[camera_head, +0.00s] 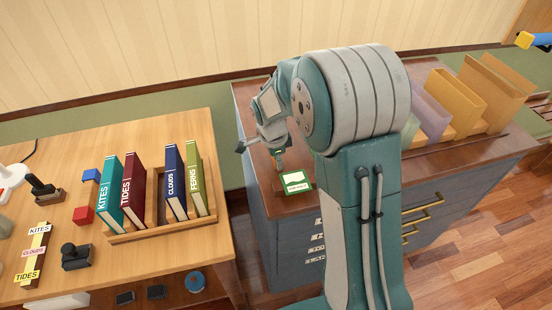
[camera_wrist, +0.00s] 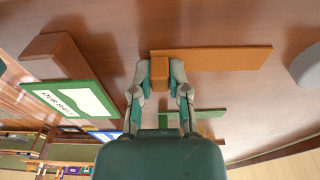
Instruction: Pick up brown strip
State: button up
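A brown strip (camera_wrist: 225,58) lies across the upper middle of the wrist view, with a small brown block (camera_wrist: 159,72) at its left end. My gripper (camera_wrist: 159,80) has one finger on each side of that block, and the fingers look pressed against it. Whether the strip still touches the wooden top cannot be told. In the head view my gripper (camera_head: 279,163) points down close over the cabinet top (camera_head: 300,205). The strip is hidden there behind my arm.
A green-framed card (camera_head: 297,183) stands beside my gripper; it also shows in the wrist view (camera_wrist: 72,100). A green strip (camera_wrist: 195,115) lies near the fingers. Coloured folders (camera_head: 460,100) stand right of my arm. The left table holds books (camera_head: 130,185) in a wooden rack.

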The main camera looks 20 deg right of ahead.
jog(key=shift+d, duration=0.15)
grip_shut()
jog(key=shift+r, duration=0.5)
notch_tip(320, 180, up, 2)
jog(key=shift+r, duration=0.15)
jog(key=s+a+r, duration=0.6)
jog(key=a+r, duration=0.3)
jog(key=a, duration=0.3)
jog(key=shift+s+a+r, duration=0.2)
jog(key=shift+s+r, duration=0.15)
jog(key=shift+s, duration=0.05)
jog(key=shift+a, duration=0.15)
